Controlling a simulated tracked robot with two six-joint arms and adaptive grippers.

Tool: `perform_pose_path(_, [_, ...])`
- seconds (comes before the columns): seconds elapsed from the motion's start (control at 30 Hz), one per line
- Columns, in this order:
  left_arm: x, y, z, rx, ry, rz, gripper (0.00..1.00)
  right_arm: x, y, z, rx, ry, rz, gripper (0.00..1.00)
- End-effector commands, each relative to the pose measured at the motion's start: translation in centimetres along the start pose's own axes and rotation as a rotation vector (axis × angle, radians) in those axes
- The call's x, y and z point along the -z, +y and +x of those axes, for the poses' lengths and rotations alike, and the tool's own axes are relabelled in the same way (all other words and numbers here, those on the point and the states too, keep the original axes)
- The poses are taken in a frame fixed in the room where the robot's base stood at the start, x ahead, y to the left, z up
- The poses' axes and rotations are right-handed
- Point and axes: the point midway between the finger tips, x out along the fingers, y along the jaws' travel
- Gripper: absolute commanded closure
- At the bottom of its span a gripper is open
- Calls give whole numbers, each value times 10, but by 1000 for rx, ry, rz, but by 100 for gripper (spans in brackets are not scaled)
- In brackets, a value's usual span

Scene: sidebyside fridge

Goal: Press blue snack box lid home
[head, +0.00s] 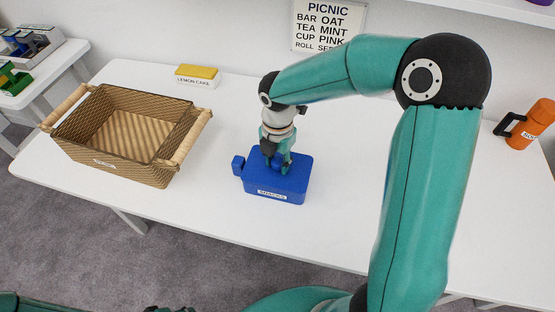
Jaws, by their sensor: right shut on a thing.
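The blue snack box (290,188) stands on the white table near the middle, with a label reading "SNACKS" on its front. Its blue lid (296,162) lies over the top, and a small blue tab or block (238,165) sticks out at the left side. I cannot tell whether the lid sits fully down. My right gripper (276,166) points down from above and is shut on a blue part at the lid's top, likely its knob, which the fingers partly hide. My left gripper is not clearly visible.
An empty wicker basket (62,135) with wooden handles stands to the left. A yellow item labelled "LEMON CAKE" (197,72) sits at the back. A sign (328,24) hangs on the wall. The table's front is clear.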

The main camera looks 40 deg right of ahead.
Motion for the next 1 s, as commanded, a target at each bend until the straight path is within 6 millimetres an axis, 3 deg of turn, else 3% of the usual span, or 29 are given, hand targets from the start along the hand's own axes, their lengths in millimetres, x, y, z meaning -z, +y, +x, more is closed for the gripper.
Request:
perform_pose_path(0.13, [0, 0, 0, 0, 0, 0, 60, 0, -1, 4, 2, 0, 0, 90])
perform_pose_path(0.17, [0, 0, 0, 0, 0, 0, 60, 0, 0, 3, 1, 0, 0, 60])
perform_pose_path(0.3, [0, 0, 0, 0, 0, 0, 60, 0, 0, 3, 1, 0, 0, 37])
perform_pose_path(0.73, [0, 0, -1, 0, 0, 0, 60, 0, 0, -3, -2, -1, 1, 36])
perform_pose_path(1.0, [0, 0, 0, 0, 0, 0, 60, -1, 1, -46, -5, -3, 1, 36])
